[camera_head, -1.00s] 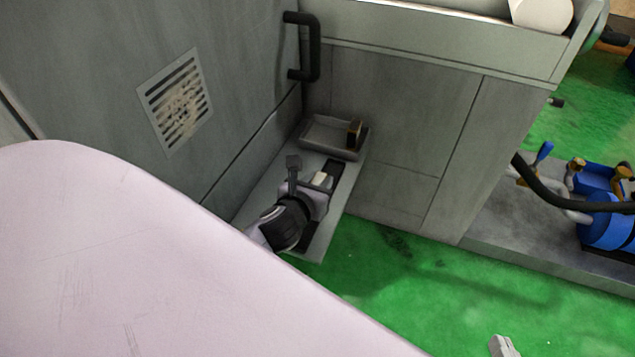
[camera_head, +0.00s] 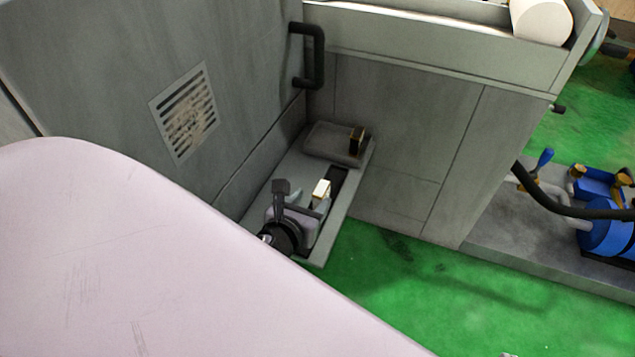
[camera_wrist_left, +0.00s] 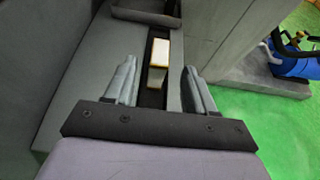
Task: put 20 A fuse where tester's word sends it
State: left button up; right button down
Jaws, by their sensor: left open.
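A small upright block with a pale cream top (camera_head: 321,189) stands at a dark slot in the grey ledge; I cannot read any mark on it or tell if it is the 20 A fuse. In the left wrist view the block (camera_wrist_left: 159,52) shows a gold-edged face, beyond and between my open fingers, apart from them. My left gripper (camera_head: 300,202) is open and empty, just short of the block; its fingers also show in the wrist view (camera_wrist_left: 160,82). No tester word is legible.
A shallow grey tray (camera_head: 322,146) with a dark brown block (camera_head: 357,141) lies at the ledge's back. A vented wall (camera_head: 184,112) with a black handle (camera_head: 318,57) bounds the left. Green floor (camera_head: 400,285) and blue machinery (camera_head: 607,215) lie right.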

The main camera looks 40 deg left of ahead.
pick_arm(q)
jog(key=s+d+r+n+h, duration=0.1)
jog(key=s+d+n+h, duration=0.2)
jog(key=n, duration=1.2)
jog(key=s+d+n+g+h+p, duration=0.1)
jog(key=s+d+n+h, duration=0.3)
jog(key=d+n, duration=0.6)
jog(key=s+n, duration=0.2)
jog(key=n, duration=0.3)
jog(key=shift+d+r+g, duration=0.2)
jog(key=shift+r+g, duration=0.1)
jog(key=shift+r, duration=0.05)
pick_arm(e)
jog(key=shift+s+d, duration=0.1)
jog(key=shift+d, duration=0.3)
